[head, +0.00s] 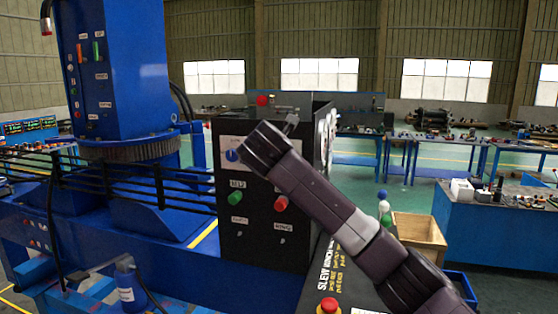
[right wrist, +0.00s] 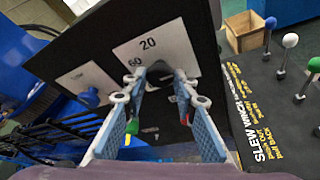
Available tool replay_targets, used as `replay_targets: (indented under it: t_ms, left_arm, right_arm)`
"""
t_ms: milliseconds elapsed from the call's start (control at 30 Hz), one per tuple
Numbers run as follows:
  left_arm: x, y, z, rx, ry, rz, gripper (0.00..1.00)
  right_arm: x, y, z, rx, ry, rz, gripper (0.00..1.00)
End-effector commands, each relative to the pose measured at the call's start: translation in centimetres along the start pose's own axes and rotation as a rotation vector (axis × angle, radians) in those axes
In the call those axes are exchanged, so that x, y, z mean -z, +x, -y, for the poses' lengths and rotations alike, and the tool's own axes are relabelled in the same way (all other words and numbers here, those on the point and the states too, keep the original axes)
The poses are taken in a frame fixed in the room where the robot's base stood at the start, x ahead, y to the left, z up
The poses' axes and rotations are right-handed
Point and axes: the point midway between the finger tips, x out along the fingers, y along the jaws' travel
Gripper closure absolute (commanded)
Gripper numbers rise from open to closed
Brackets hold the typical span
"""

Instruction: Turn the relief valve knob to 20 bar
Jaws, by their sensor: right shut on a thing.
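The black control panel (head: 233,256) stands at the centre of the head view. Its white dial plate (right wrist: 165,48) shows in the right wrist view, with "20" at the top and "60" lower left. My right gripper (right wrist: 161,78) is in front of this plate, its two blue fingers apart around the relief valve knob's place and shut on the knob. The knob itself is mostly hidden, and I cannot read its setting. In the head view my right arm covers the dial. My left gripper is not in view.
A blue knob (head: 232,156) is left of the dial. A green knob (head: 236,198) and a red knob (head: 281,203) sit below. Ball-topped levers (head: 384,207) and a red push button (head: 328,305) are to the right. A wooden crate (head: 420,233) stands beyond.

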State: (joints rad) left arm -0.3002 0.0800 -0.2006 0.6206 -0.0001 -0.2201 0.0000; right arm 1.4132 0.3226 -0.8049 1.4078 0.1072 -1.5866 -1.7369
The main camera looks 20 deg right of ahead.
Motion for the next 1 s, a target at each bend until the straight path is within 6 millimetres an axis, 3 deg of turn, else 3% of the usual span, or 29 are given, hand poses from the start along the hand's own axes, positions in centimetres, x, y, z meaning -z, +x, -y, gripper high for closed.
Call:
replay_targets:
  t_ms: [33,200,233,367,733,867,1000]
  left_arm:
    - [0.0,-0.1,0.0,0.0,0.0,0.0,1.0]
    - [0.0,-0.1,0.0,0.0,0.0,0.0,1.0]
    - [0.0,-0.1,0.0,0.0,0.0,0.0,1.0]
    - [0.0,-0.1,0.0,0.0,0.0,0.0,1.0]
    - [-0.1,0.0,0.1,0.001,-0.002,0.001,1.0]
    - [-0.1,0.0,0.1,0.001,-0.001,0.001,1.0]
    - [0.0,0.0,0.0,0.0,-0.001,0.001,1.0]
  right_arm:
    - [-1.0,-0.2,-0.3,-0.009,0.007,0.018,0.98]
    - [-1.0,-0.2,-0.3,-0.009,0.007,0.018,0.98]
    - [-1.0,-0.2,-0.3,-0.009,0.008,0.018,0.71]
    - [-0.8,-0.2,-0.2,-0.007,0.006,0.015,0.56]
    - [-0.4,-0.6,-0.2,-0.005,0.004,0.008,0.56]
    - [-0.4,-2.5,-0.2,-0.008,0.004,0.009,0.56]
    - [-0.4,-5.5,-0.2,-0.009,0.004,0.009,0.56]
